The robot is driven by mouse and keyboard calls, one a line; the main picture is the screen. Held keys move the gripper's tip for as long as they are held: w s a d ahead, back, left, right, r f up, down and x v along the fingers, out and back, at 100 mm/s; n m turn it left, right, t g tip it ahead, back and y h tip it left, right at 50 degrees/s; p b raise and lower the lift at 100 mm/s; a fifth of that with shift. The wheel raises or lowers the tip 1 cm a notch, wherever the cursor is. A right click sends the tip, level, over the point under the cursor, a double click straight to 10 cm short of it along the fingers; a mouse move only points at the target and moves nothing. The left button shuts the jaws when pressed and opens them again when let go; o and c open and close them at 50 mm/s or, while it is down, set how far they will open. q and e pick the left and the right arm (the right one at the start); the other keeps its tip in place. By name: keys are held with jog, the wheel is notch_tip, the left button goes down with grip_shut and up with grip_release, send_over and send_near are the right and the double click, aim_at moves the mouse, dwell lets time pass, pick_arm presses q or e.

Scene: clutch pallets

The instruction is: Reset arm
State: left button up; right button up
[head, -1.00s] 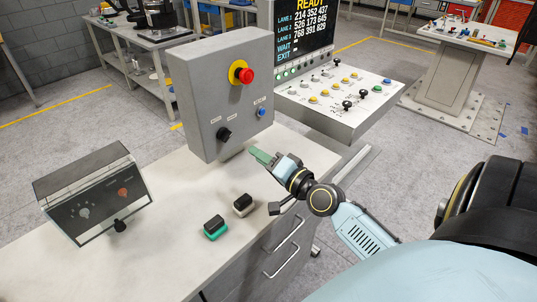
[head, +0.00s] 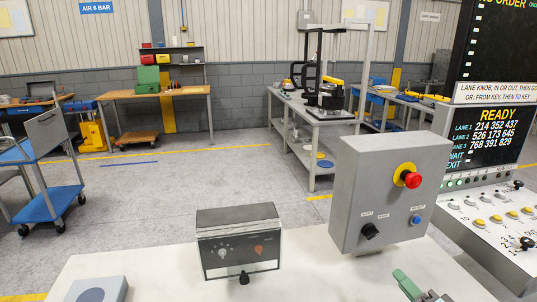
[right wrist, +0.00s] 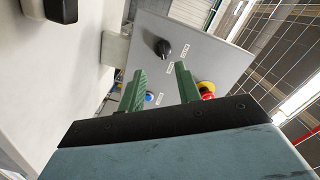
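My right gripper (head: 408,284) shows only in part at the bottom right of the head view, in front of the grey control box. In the right wrist view its two green fingers (right wrist: 159,88) stand apart with nothing between them. The grey control box (head: 374,200) carries a red emergency button (head: 412,180) on a yellow ring, a black knob (head: 370,231) and a blue button (head: 416,219). It also shows in the right wrist view (right wrist: 193,52), beyond the fingers. My left gripper is not in view.
A meter-like box (head: 239,243) with a dark face stands on the white worktop (head: 150,265). A grey block with a round top (head: 96,290) is at the front left. A console with a READY screen (head: 504,135) stands at right. Workbenches and a blue cart (head: 55,203) stand behind.

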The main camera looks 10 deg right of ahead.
jog(key=s+a+f+n+g+y, duration=0.2)
jog(key=s+a+f+n+g, duration=0.55)
jog(key=a, duration=0.45)
jog(key=s+f+n+g+h, duration=0.4)
jog(key=s+n+g, duration=0.15)
jog(key=s, duration=0.65)
notch_tip(320, 180, down, 27)
jog(key=s+g+b, duration=0.2)
jog(key=b, duration=0.1)
jog(key=s+d+f+g+b, duration=0.1)
jog(key=s+d+f+b, duration=0.1)
jog(key=s+f, duration=1.5)
jog(key=shift+d+f, duration=0.25)
jog(key=shift+f, duration=0.35)
jog(key=shift+w, duration=0.15)
